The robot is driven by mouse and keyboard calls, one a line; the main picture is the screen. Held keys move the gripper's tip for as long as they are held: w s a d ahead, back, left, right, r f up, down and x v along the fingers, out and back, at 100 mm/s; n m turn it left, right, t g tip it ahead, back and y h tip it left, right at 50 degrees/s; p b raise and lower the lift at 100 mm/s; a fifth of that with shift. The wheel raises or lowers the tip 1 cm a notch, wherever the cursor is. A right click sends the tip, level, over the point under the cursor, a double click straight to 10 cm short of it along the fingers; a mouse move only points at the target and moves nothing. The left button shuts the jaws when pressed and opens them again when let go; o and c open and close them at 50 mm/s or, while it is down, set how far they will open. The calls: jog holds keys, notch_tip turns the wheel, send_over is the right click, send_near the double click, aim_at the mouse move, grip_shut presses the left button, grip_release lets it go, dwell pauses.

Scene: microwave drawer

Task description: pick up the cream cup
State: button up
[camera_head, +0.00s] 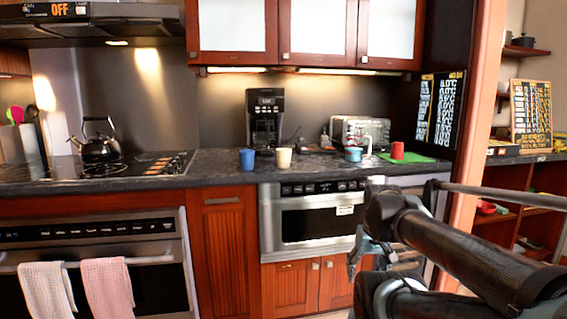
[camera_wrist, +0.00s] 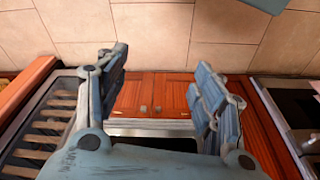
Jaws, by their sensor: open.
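The cream cup (camera_head: 283,158) stands upright on the dark countertop (camera_head: 222,180) in the head view. A blue cup (camera_head: 247,160) is just to its left. My gripper (camera_head: 362,258) is low in front of the cabinets, below counter height and to the right of the cream cup, well apart from it. In the wrist view my gripper (camera_wrist: 158,92) is open and empty, with its two fingers spread. The wrist view looks toward floor tiles and cabinet doors, and the cup does not show there.
A coffee maker (camera_head: 265,118) stands behind the cups. To the right are a toaster (camera_head: 358,131), a teal cup (camera_head: 353,154) and a red cup (camera_head: 397,150) by a green mat (camera_head: 418,158). A microwave drawer (camera_head: 318,217) sits under the counter. A kettle (camera_head: 98,147) is on the stove.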

jog(key=w+a+r+n+t+y, duration=0.1)
jog(key=w+a+r+n+y, duration=0.15)
jog(key=w+a, duration=0.2)
jog(key=w+a+r+n+y, duration=0.1)
jog(key=w+a+r+y, duration=0.1)
jog(key=w+a+r, duration=0.3)
jog(key=w+a+r+n+t+y, duration=0.25)
jog(key=w+r, duration=0.25)
jog(key=w, duration=0.6)
jog(key=w+a+r+n+t+y, duration=0.25)
jog(key=w+r, duration=0.25)
jog(key=w, duration=0.5)
jog(key=n+t+y, duration=0.1)
jog(key=t+y, duration=0.1)
jog(key=y, duration=0.1)
send_near(288, 160)
jog(key=x, duration=0.5)
jog(key=shift+w+r, duration=0.2)
jog(key=shift+f+x, duration=0.2)
jog(key=shift+x, duration=1.15)
jog(key=shift+f+x, duration=0.15)
jog(key=shift+x, duration=1.25)
jog(key=shift+d, duration=0.1)
jog(key=c, duration=1.2)
